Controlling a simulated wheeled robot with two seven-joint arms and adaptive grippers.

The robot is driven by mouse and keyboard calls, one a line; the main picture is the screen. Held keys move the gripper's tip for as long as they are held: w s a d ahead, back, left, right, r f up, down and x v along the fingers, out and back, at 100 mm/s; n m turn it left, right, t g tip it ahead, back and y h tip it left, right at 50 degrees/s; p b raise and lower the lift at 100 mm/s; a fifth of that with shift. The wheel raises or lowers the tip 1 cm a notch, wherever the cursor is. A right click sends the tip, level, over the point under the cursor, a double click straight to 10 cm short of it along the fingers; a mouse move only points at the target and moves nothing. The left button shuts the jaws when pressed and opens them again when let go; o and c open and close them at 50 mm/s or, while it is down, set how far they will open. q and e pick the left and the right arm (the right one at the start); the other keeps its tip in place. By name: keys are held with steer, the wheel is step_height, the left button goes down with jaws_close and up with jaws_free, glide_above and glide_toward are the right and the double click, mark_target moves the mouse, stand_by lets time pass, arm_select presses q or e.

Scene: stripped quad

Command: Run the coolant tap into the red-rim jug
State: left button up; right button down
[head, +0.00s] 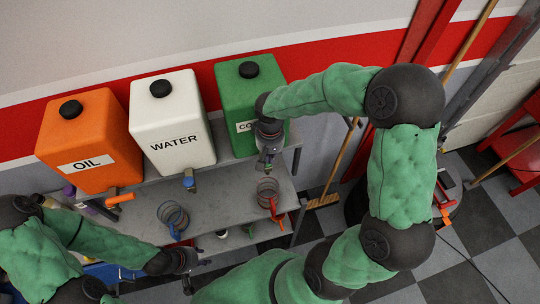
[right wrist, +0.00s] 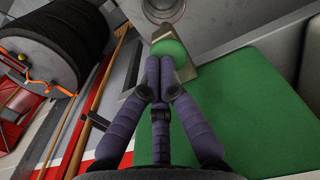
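The green coolant tank (head: 250,90) is at the right of the row. Its green tap part (right wrist: 170,47) shows just past my right fingertips in the right wrist view. My right gripper (head: 265,160) is in front of the tank's lower front, fingers pointing down. In the wrist view its fingers (right wrist: 160,62) are together, at or against the green part; contact is unclear. A clear jug with a red handle (head: 275,208) stands on the shelf below. A round rim (right wrist: 163,8) shows beyond the tap. My left gripper (head: 188,264) is low at the left; its fingers are unclear.
The orange OIL tank (head: 88,135) and white WATER tank (head: 175,130) stand left of the coolant tank. A blue-handled jug (head: 174,228) is on the grey shelf (head: 215,205) under the water tap (head: 189,182). A broom (head: 325,200) leans right of the shelf.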

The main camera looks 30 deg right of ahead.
steer(key=shift+f+b, duration=0.75)
steer(key=shift+f, duration=0.1)
arm_select(q)
steer(key=shift+s+f, duration=0.1)
steer(key=shift+f, duration=0.75)
arm_select(e)
steer(key=shift+s+r, duration=0.1)
steer(key=shift+s, duration=0.05)
steer(key=shift+s+a+f, duration=0.15)
steer(key=shift+f, duration=0.1)
stand_by(2.1)
steer(key=r+p, duration=0.2)
steer(key=r, duration=0.1)
steer(key=r+p, duration=0.1)
steer(key=shift+w+r, duration=0.3)
arm_select(q)
steer(key=shift+s+a+r+b, duration=0.2)
steer(key=shift+r+b, duration=0.1)
steer(key=shift+r, duration=0.1)
steer(key=shift+s+a+r+b, duration=0.1)
steer(key=shift+s+r+b, duration=0.1)
steer(key=shift+r+b, duration=0.15)
arm_select(e)
step_height(320, 180, up, 10)
arm_select(q)
steer(key=shift+d, duration=0.1)
